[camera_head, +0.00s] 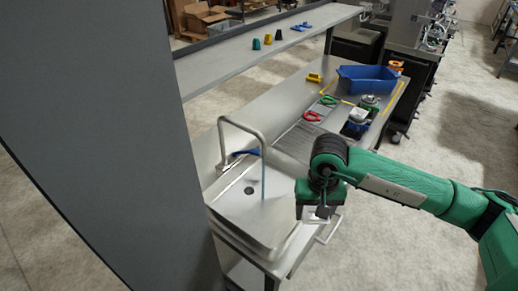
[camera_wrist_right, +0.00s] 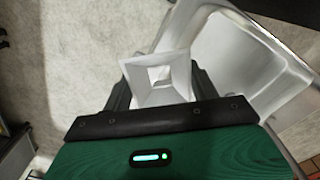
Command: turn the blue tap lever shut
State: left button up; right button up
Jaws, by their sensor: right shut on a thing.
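The blue tap lever (camera_head: 246,152) is at the base of the curved grey tap (camera_head: 243,122), behind the sink basin (camera_head: 235,205) in the head view. A thin bluish stream (camera_head: 263,180) runs from the spout down into the basin. My right gripper (camera_head: 324,213) is at the right side of the sink, well apart from the lever. In the right wrist view, it (camera_wrist_right: 160,85) is shut on a white, hollow, square-sided thing (camera_wrist_right: 174,62). This thing partly shows below the gripper in the head view. My left gripper is not in view.
A large grey panel (camera_head: 105,120) fills the left. Behind the sink, the bench holds red pliers (camera_head: 311,116), green pliers (camera_head: 328,100), a yellow thing (camera_head: 314,77) and a blue bin (camera_head: 366,79). A shelf (camera_head: 270,50) runs above. Open floor lies at the right.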

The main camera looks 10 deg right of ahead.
aim_at(256, 152)
jog(key=k+l+z, duration=0.15)
jog(key=l+z, duration=0.15)
jog(key=k+l+z, duration=0.15)
jog(key=l+z, duration=0.15)
jog(key=l, duration=0.15)
jog(key=l+z, duration=0.3)
jog(key=l, duration=0.15)
jog(key=k, duration=0.05)
